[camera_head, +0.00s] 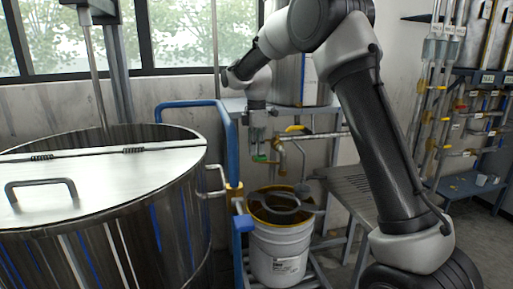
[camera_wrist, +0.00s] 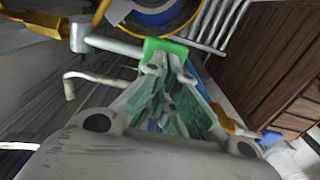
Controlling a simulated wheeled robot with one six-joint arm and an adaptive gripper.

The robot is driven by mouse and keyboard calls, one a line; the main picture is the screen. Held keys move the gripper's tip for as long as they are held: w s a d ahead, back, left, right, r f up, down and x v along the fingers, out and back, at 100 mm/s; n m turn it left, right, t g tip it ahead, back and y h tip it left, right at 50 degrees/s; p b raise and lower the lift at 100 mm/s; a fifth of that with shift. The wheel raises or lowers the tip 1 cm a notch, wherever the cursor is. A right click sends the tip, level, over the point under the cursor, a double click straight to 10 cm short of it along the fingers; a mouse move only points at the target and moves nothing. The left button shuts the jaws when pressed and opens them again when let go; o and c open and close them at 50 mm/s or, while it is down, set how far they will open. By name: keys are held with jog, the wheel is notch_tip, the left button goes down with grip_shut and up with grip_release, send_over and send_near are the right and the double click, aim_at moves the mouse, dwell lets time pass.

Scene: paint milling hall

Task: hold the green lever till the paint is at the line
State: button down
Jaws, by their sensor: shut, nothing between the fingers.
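The green lever (camera_head: 259,158) is on the pipework below the steel tank, above and left of the white bucket (camera_head: 277,258). My gripper (camera_head: 259,148) is just above the lever, pointing down. In the wrist view the green lever (camera_wrist: 168,47) lies right at my shut fingertips (camera_wrist: 165,62); I cannot tell whether they touch it. Nothing is between the fingers. The bucket's yellow-brown inner rim shows in the head view, with a grey ring-like part over its mouth. The paint level and the line cannot be made out.
A large lidded drum (camera_head: 110,185) fills the left. A blue rail (camera_head: 231,150) stands between it and the bucket. A yellow-handled pipe (camera_head: 300,135) runs right of the lever. A grey bench (camera_head: 352,188) and a pipe rack (camera_head: 460,140) are to the right.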

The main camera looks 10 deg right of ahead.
aim_at(257, 156)
jog(key=shift+f, duration=0.1)
jog(key=shift+s+f+t, duration=0.4)
jog(key=shift+f+t, duration=0.4)
jog(key=shift+t, duration=0.2)
notch_tip(257, 156, down, 3)
jog(key=shift+r, duration=0.2)
jog(key=shift+s+f, duration=0.2)
dwell(0.9)
jog(key=shift+w+r, duration=0.15)
dwell(5.3)
